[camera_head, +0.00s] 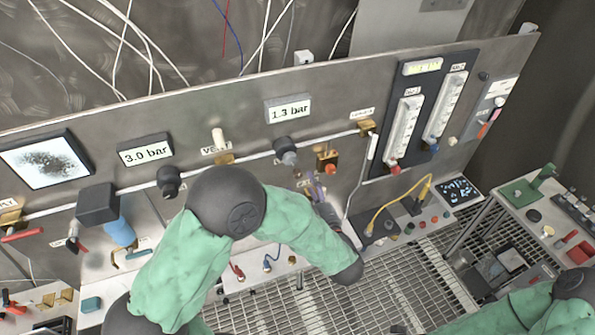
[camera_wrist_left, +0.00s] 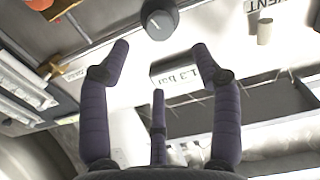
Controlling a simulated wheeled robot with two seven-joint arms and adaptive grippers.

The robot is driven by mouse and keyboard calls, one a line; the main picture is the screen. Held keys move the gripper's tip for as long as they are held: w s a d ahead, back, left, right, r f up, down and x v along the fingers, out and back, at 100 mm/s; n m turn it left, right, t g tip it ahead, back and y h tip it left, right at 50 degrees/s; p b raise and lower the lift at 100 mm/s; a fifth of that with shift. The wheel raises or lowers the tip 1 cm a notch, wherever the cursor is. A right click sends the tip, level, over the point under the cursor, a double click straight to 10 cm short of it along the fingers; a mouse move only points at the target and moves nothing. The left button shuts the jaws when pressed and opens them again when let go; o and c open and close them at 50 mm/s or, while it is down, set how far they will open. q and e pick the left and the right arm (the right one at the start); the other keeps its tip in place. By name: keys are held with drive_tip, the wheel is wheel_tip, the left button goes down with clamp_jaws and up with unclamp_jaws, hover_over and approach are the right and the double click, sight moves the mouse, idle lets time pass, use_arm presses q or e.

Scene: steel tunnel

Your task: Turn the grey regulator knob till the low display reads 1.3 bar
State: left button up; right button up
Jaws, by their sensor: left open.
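The grey regulator knob (camera_head: 289,157) sits on a dark body on the panel's pipe, below the low display (camera_head: 289,109), which reads 1.3 bar. In the left wrist view a dark round knob (camera_wrist_left: 158,20) shows beyond my fingertips, with the low display (camera_wrist_left: 178,74) seen upside down between the fingers. My left gripper (camera_head: 316,186) is open, its purple fingers below and to the right of the knob and apart from it. It also shows in the left wrist view (camera_wrist_left: 160,62), with nothing between its fingers. My right gripper is out of view.
Another display (camera_head: 145,151) reads 3.0 bar, with a black fitting (camera_head: 170,180) near it. A cream vent valve (camera_head: 218,139) stands left of the knob. An orange-red brass fitting (camera_head: 327,158) is close on the right. Two flow tubes (camera_head: 404,128) stand farther right.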

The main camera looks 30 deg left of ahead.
sight(292, 162)
use_arm(q)
drive_tip(key=p+x, duration=0.2)
drive_tip(key=x, duration=0.9)
drive_tip(key=shift+w, duration=0.1)
drive_tip(key=c, duration=1.1)
